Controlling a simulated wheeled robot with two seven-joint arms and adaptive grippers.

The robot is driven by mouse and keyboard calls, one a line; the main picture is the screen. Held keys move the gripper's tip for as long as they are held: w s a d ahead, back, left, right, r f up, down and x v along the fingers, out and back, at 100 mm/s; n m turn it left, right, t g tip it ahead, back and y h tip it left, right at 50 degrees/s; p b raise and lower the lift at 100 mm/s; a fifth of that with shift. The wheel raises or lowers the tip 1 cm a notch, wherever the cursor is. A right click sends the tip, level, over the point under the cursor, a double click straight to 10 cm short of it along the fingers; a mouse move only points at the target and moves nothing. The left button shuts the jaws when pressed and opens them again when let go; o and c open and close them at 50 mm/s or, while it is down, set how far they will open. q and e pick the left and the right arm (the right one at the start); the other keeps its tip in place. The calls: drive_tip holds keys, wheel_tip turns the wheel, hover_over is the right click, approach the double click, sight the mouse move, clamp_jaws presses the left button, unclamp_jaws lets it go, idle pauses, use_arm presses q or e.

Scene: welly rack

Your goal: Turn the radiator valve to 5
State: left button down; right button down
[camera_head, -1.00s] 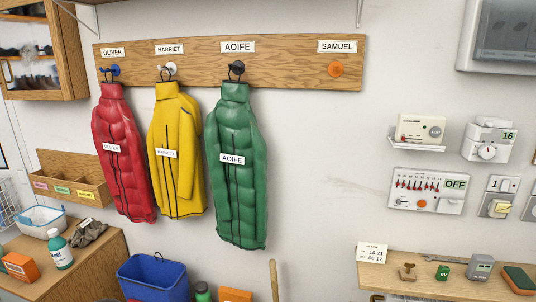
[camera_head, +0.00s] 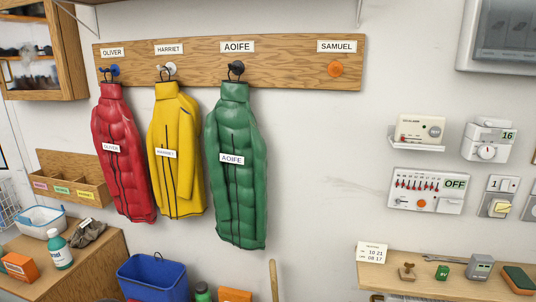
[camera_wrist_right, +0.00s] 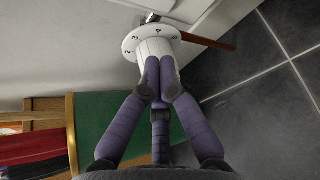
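The radiator valve (camera_wrist_right: 152,45) shows in the right wrist view at top middle. It is a white ribbed knob with a numbered collar; 2, 3 and 4 can be read on the side facing me. My right gripper (camera_wrist_right: 161,75) has its purple fingers drawn together right at the knob's near end. The fingertips overlap the knob in the picture; no part of the knob shows between them, and I cannot tell whether they touch it. The valve and both grippers are out of the head view. My left gripper is not seen.
A brown pipe (camera_wrist_right: 207,41) runs out beside the valve over dark floor tiles (camera_wrist_right: 255,75). A green surface (camera_wrist_right: 105,120) lies left of the fingers. In the head view, coats hang from a wooden rack (camera_head: 290,65), and a shelf (camera_head: 385,276) stands at lower right.

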drive_tip(key=shift+s+a, duration=0.3)
drive_tip(key=shift+a, duration=0.05)
drive_tip(key=s, duration=0.1)
drive_tip(key=s+p, duration=0.1)
drive_tip(key=s, duration=0.3)
drive_tip(key=shift+s+a+r+p, duration=0.2)
drive_tip(key=shift+s+a+p, duration=0.05)
drive_tip(key=shift+a+p, duration=0.05)
drive_tip(key=shift+a, duration=0.1)
